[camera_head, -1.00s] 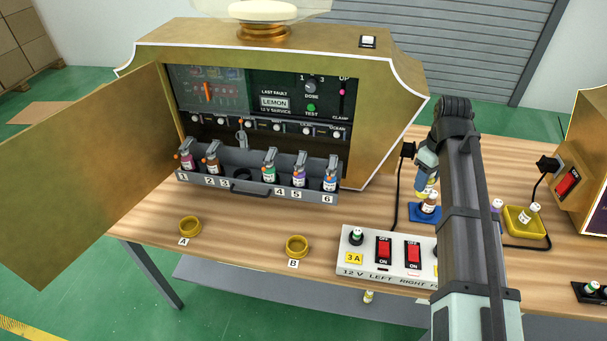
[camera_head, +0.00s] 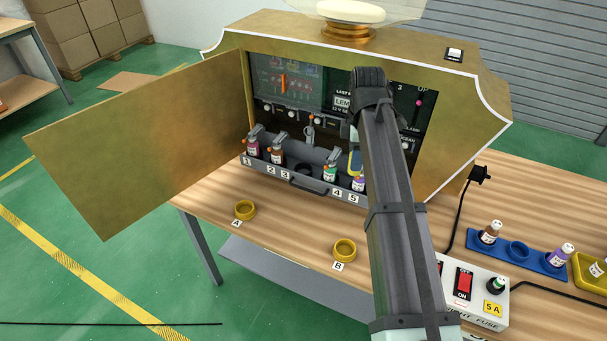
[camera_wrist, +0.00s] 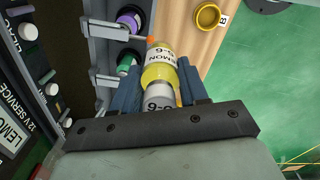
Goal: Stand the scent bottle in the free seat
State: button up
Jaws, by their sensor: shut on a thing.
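In the head view my arm hides most of the gripper and bottle, held near the right end of the drawer (camera_head: 322,186). An empty dark ring seat (camera_head: 304,169) shows in the drawer near label 3, between a brown bottle (camera_head: 278,154) and a green one (camera_head: 330,173). In the wrist view, purple (camera_wrist: 130,20) and green (camera_wrist: 124,64) caps lie beside the held bottle.
Metal clamp levers (camera_wrist: 90,32) stand over the drawer's seats. The open gold door (camera_head: 140,140) is at the left. Yellow rings A (camera_head: 245,209) and B (camera_head: 345,247) sit in front. A blue rack (camera_head: 480,240) with an empty middle seat is at the right.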

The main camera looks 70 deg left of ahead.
jog(key=s+a+f+n, duration=0.25)
jog(key=s+n, duration=0.25)
jog(key=s, duration=0.5)
jog(key=s+a+f+n, duration=0.2)
jog(key=s+f+n, duration=0.25)
jog(key=s, duration=0.65)
jog(key=w+a, duration=1.2)
jog(key=a, duration=0.1)
jog(key=shift+n, duration=0.35)
jog(key=shift+w+d+f, duration=0.15)
jog(key=shift+f, duration=1.45)
jog(key=shift+w+d+f, duration=0.1)
jog(key=shift+d+f, duration=0.05)
jog(key=shift+f, duration=1.4)
jog(key=shift+f, duration=0.1)
jog(key=o, duration=1.1)
notch_tip(320, 180, up, 12)
